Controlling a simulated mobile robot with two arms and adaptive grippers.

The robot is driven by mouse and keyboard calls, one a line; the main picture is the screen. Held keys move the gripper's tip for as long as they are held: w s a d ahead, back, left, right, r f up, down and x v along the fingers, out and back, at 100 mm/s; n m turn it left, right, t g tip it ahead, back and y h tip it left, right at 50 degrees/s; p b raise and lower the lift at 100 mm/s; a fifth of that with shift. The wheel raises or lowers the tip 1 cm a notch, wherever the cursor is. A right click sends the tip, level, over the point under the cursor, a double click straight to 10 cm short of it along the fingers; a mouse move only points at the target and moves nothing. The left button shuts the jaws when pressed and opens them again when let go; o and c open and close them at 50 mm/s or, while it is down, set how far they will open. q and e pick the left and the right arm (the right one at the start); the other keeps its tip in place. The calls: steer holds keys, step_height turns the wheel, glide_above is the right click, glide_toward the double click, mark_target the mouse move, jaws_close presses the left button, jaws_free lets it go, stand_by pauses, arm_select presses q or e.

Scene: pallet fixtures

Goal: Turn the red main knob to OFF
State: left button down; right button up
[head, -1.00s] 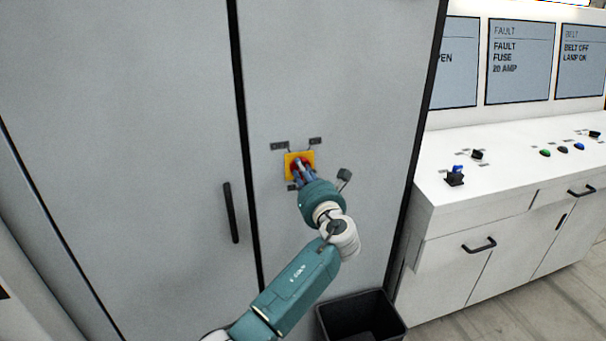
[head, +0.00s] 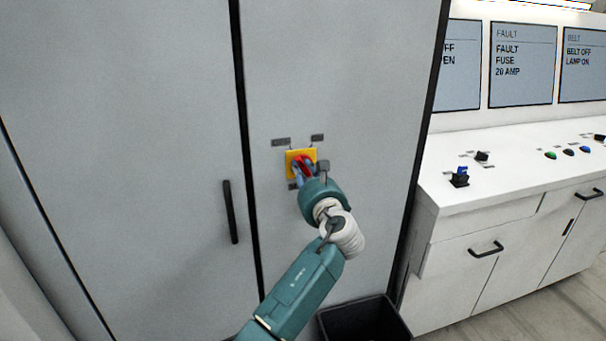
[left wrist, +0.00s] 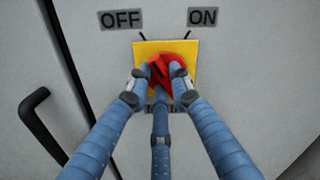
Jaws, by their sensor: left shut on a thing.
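The red main knob (left wrist: 161,72) sits on a yellow square plate (left wrist: 183,48) on the grey cabinet door. In the head view the knob (head: 303,162) shows just beyond my fingers. In the left wrist view the OFF label (left wrist: 121,19) is up and left of the plate, and the ON label (left wrist: 203,17) is up and right. My left gripper (left wrist: 160,86) is shut on the knob, with blue fingers on both sides and one below. The fingers partly hide the knob, so its exact pointing is hard to tell. My right gripper is in neither view.
A black door handle (head: 230,212) is left of the knob. A black open bin (head: 362,318) stands below my arm. A white console (head: 500,185) with switches and buttons is at the right, under several display screens (head: 523,65).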

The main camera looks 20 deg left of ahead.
arm_select(q)
steer(key=shift+f, duration=0.1)
stand_by(0.4)
steer(key=c, duration=1.5)
jaws_free()
steer(key=shift+c, duration=0.2)
steer(key=v, duration=1.2)
